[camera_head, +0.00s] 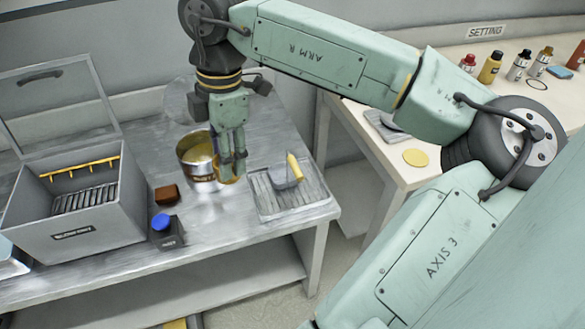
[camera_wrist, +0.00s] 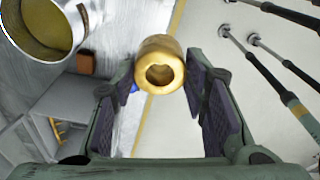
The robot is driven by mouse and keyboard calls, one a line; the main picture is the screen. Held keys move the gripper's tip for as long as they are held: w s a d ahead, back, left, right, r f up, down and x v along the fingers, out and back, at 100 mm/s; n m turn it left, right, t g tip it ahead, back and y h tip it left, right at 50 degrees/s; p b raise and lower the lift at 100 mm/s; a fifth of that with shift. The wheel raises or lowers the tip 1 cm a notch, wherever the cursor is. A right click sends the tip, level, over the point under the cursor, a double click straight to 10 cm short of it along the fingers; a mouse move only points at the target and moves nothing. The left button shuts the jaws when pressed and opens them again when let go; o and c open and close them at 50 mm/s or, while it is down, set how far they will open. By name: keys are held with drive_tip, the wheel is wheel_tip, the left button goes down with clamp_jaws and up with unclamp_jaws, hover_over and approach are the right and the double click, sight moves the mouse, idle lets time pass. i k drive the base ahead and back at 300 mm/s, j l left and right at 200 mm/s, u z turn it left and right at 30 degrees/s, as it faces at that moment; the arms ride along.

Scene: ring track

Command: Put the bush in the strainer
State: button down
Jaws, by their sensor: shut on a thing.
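The bush is a brass-coloured hollow cylinder (camera_wrist: 162,68) with its open bore facing the wrist camera. My gripper (camera_wrist: 161,88) is shut on it, with a finger pad on either side. In the head view my gripper (camera_head: 233,168) points down over the bench, and the golden bush (camera_head: 229,181) shows partly at its fingertips. A round metal pot (camera_head: 185,148) with yellow inside stands just left of the fingers; it also shows in the wrist view (camera_wrist: 84,22). I cannot tell surely which thing is the strainer.
A grey lidded box (camera_head: 90,235) with a yellow rail stands at the left. A ridged grey tray (camera_head: 315,190) holds a yellow-handled tool (camera_head: 294,168).

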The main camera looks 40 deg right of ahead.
sight(283, 178)
drive_tip(key=k+l+u, duration=0.1)
drive_tip(key=l, duration=0.25)
drive_tip(key=l+u, duration=0.1)
drive_tip(key=l, duration=0.2)
drive_tip(key=k+l+u, duration=0.1)
drive_tip(key=l, duration=0.2)
drive_tip(key=l+u, duration=0.1)
drive_tip(key=l, duration=0.3)
drive_tip(key=k+l+u, duration=0.15)
drive_tip(key=l, duration=0.25)
drive_tip(key=i, duration=0.3)
